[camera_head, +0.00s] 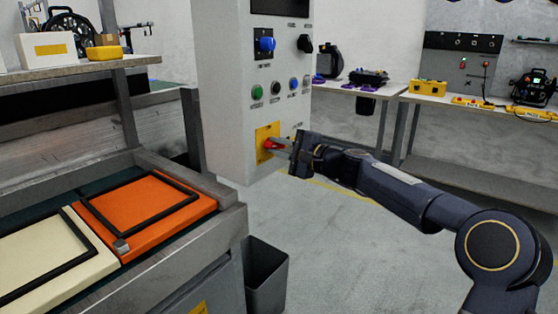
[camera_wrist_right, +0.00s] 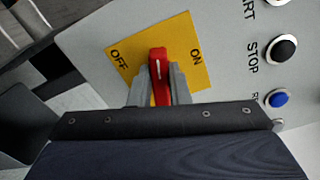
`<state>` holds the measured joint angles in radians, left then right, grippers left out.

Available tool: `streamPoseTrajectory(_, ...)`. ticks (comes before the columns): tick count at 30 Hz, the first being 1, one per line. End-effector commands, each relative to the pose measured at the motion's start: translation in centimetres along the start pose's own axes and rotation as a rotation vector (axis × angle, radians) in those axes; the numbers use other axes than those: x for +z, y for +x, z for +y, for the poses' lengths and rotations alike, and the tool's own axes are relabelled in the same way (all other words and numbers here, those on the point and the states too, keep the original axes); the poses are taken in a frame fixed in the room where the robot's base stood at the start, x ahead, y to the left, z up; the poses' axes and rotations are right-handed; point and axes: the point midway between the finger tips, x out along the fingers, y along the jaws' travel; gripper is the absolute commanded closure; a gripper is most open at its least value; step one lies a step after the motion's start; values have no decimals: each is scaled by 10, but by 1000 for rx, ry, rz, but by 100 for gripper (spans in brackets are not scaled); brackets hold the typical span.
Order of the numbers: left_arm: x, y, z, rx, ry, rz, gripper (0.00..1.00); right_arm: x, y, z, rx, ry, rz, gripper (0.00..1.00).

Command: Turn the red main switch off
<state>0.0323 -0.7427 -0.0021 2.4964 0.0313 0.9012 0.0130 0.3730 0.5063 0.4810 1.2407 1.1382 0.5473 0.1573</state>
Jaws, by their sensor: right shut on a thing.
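The red main switch (camera_head: 271,144) sits on a yellow plate (camera_head: 262,154) low on the front of the grey control cabinet (camera_head: 222,80). In the right wrist view the red switch handle (camera_wrist_right: 158,56) stands between the OFF label on the left and the ON label on the right of the yellow plate (camera_wrist_right: 190,50). My right gripper (camera_head: 279,145) reaches in from the right. Its two grey fingers are shut on the handle, one on each side, and hide part of it. My left gripper is not in view.
Green (camera_head: 257,92), black and blue buttons sit above the switch, with a blue knob (camera_head: 267,44) higher up. A bench with an orange panel (camera_head: 150,218) stands at the left. A grey bin (camera_head: 265,275) is below. The floor at the right is clear.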

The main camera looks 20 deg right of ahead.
Motion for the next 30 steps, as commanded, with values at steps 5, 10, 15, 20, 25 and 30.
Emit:
streamPoseTrajectory(5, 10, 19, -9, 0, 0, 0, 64, -2, 0, 6, 1, -140, 0, 100)
streamPoseTrajectory(10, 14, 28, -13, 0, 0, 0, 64, -1, 0, 5, 1, -239, 0, 100)
streamPoseTrajectory(15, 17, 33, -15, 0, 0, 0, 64, -1, 0, 5, 2, -302, -1, 100)
streamPoseTrajectory(20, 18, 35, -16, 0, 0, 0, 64, -1, 0, 4, 3, -333, -1, 100)
streamPoseTrajectory(25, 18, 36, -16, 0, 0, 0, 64, -1, 0, 4, 3, -345, -1, 100)
streamPoseTrajectory(30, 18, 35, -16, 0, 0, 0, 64, -1, 0, 4, 3, -346, -1, 100)
